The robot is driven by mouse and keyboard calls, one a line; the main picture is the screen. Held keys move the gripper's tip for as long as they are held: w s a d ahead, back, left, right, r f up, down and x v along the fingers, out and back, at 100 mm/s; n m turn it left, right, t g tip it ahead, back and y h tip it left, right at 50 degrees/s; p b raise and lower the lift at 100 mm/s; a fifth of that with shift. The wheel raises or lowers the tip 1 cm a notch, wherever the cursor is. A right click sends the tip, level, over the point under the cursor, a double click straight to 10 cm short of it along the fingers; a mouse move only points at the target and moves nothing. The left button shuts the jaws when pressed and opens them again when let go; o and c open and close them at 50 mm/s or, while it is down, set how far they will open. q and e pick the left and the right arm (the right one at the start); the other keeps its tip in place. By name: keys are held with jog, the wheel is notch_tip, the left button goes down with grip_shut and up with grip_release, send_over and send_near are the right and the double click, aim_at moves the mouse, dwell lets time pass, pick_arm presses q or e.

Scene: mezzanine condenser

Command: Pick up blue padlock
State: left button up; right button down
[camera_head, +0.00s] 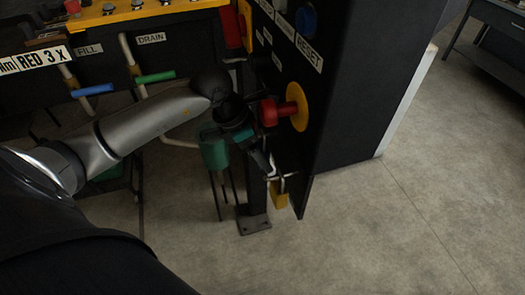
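I cannot make out a blue padlock for certain. A yellow padlock-like piece (279,195) hangs low beside the dark panel, below a pale metal shackle or hasp. My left arm reaches in from the left, and my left gripper (264,164) is at the dark post by the panel edge, just above the yellow piece. Its fingers are small and dark, so I cannot tell whether they are open or hold anything. A teal patch (242,134) shows at the wrist. My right gripper is out of view.
A red knob on a yellow disc (298,107) juts from the panel beside my gripper. A blue button (306,20) sits above the RESET label. Blue (92,90) and green (155,77) valve handles are at left. The right floor is clear.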

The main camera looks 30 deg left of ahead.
pick_arm(q)
jog(key=shift+c, duration=0.2)
grip_shut()
dwell(0.5)
